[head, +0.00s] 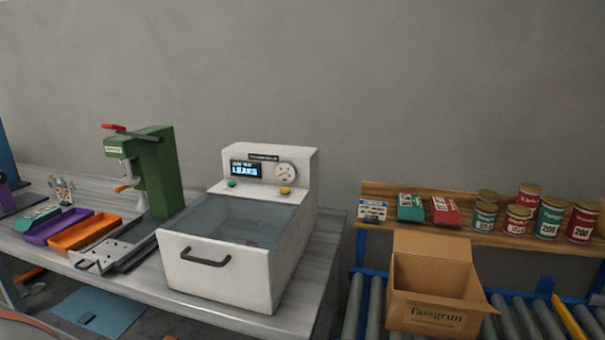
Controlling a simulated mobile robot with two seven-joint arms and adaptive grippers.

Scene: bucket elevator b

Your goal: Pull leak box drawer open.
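The leak box (218,283) is a white machine on the grey bench, with a dark handle (205,257) on its front face. A greyish see-through lid or window (240,219) covers its top. Its raised back panel carries a lit display (246,169), a round gauge (286,172), a green button and a yellow button. The drawer front looks flush with the body, and I see no gap around it. Neither of my grippers shows in the head view.
A green press (160,172) with a red lever stands left of the leak box, by orange (84,232) and purple trays. An open cardboard box (436,314) sits on rollers to the right, below a wooden shelf (470,234) of cans. The bench edge before the handle is clear.

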